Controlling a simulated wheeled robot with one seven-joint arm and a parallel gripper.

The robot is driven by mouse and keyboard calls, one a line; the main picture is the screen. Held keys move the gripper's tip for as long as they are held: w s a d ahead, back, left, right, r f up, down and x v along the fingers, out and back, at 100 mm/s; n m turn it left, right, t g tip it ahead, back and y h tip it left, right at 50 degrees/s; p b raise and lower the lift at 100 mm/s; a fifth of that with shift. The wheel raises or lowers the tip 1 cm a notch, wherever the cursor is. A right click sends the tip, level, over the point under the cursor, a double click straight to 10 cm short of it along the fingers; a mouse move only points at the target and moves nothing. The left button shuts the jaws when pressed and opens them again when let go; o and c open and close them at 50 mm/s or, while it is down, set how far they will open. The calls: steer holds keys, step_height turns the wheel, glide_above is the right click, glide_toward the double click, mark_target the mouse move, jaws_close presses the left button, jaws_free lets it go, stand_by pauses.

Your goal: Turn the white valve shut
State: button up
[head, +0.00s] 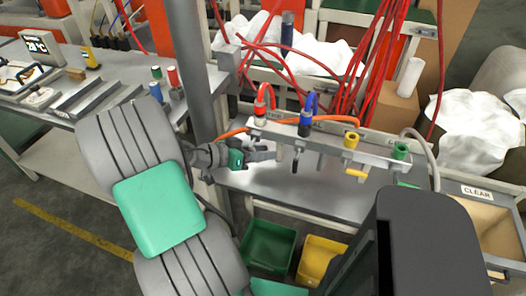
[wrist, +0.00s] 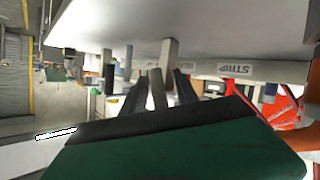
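A grey manifold bar (head: 325,138) carries red, blue, yellow and green fittings on top and small valve levers below. The pale lever at its left end (head: 280,152) looks like the white valve; it is small and partly hidden by my fingers. My gripper (head: 272,150) reaches in from the left under the bar, its two fingers apart. In the wrist view, a pale upright piece (wrist: 157,88) shows between the dark fingers (wrist: 160,85), below a grey post. I cannot tell whether the fingers touch it.
A black lever (head: 295,166), a yellow one (head: 355,174) and the green fitting (head: 401,151) are farther right along the bar. Red and blue hoses rise from the bar. A grey post (head: 190,60) stands left of it. Green and yellow bins (head: 268,245) sit below.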

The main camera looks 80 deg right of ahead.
jaws_close()
stand_by(0.3)
steer(key=shift+s, duration=0.1)
steer(key=shift+s+a+r+n+g+p, duration=0.15)
steer(key=shift+r+n+g+p, duration=0.45)
steer(key=shift+g+p, duration=0.4)
steer(key=shift+h+p, duration=0.3)
steer(key=shift+p, duration=0.25)
steer(key=shift+s+f+n, duration=0.1)
steer(key=shift+n, duration=0.2)
